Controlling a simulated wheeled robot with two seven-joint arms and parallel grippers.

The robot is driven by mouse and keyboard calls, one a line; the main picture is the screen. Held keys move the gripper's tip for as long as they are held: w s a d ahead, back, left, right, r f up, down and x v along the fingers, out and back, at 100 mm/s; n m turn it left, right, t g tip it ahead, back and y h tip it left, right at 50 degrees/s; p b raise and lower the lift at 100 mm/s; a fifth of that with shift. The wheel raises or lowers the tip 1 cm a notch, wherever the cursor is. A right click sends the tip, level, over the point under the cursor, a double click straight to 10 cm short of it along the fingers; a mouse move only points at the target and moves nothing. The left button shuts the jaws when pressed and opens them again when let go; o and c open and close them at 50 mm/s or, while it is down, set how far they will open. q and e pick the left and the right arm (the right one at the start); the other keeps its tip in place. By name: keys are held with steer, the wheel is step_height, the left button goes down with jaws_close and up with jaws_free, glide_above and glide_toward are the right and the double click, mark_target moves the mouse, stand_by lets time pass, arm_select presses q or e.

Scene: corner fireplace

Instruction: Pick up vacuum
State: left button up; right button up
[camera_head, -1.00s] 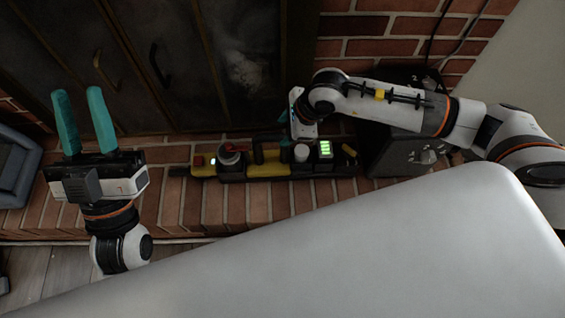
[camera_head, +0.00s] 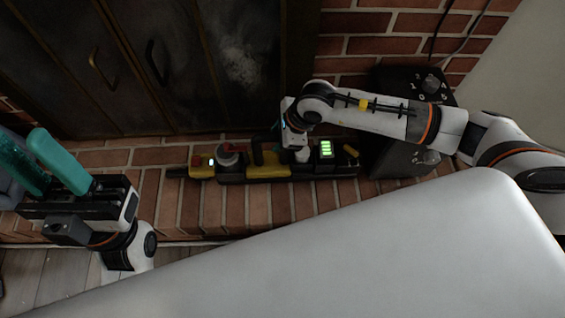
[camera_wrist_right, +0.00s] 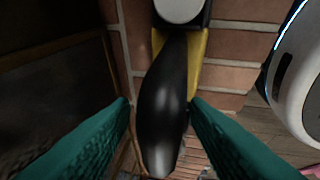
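The vacuum (camera_head: 230,173) is a long yellow and black device lying on the brick hearth, with a green-lit display near its right end and a grey and red part near its left. My right gripper (camera_head: 287,140) is over its middle, its fingers mostly hidden in the head view. In the right wrist view my right gripper (camera_wrist_right: 160,104) is open, with its teal fingers on either side of the vacuum's black handle (camera_wrist_right: 162,95). I cannot tell if they touch it. My left gripper (camera_head: 24,145) is open and empty at the left, away from the vacuum.
A dark box with knobs (camera_head: 400,158) stands right of the vacuum, under my right arm. Dark fireplace doors (camera_head: 190,70) rise behind. The brick hearth (camera_head: 190,215) is bare in front of the vacuum. A large pale surface fills the lower right.

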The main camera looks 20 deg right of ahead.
jaws_close()
stand_by(1.1)
